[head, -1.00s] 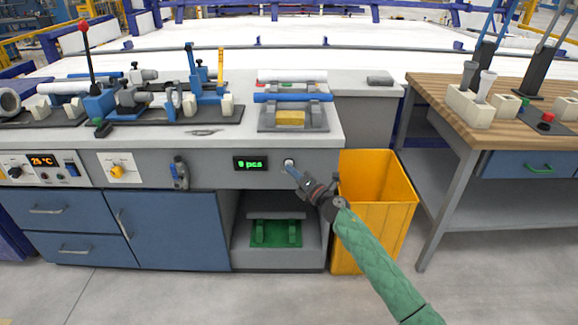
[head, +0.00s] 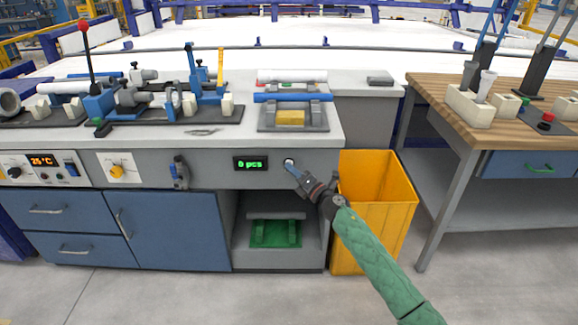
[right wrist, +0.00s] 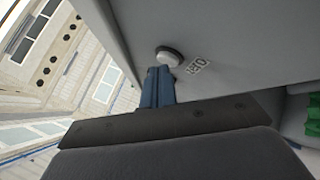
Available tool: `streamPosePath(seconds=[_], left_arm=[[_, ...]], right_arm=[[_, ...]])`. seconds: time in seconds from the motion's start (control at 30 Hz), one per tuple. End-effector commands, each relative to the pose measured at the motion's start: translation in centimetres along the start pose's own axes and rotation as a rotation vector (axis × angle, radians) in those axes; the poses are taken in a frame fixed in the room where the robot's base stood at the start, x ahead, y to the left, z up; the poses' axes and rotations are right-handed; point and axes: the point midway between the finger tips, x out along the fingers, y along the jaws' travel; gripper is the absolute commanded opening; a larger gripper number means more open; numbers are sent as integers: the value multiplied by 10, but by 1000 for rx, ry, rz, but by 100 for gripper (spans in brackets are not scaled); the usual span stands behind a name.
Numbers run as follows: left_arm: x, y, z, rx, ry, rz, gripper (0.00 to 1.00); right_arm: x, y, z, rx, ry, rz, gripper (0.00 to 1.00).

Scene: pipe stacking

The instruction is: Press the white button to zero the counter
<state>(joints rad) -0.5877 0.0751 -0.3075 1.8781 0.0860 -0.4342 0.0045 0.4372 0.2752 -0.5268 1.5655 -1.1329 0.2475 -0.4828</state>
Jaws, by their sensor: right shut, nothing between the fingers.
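The white button (head: 288,161) is on the grey front panel of the workbench, right of the counter display (head: 249,163). The counter shows green digits that read "0 pcs". My right gripper (head: 290,167) is shut and empty, with its blue fingertips at the button. In the right wrist view the button (right wrist: 169,56) sits just beyond the tips of the shut blue fingers (right wrist: 158,84). They look touching or almost touching; I cannot tell which. My left gripper is not in view.
A yellow bin (head: 378,200) stands right of the bench, behind my right arm. A rack with a blue pipe (head: 293,97) is on the bench top above the button. A wooden-topped table (head: 440,95) is at the right.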

Motion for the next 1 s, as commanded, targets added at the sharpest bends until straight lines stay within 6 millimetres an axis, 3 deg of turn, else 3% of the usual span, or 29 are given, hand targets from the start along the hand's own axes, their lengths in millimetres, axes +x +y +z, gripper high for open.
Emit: streamPosePath(seconds=[1.0], left_arm=[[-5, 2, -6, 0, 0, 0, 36]], right_arm=[[-11, 8, -8, 0, 0, 0, 0]])
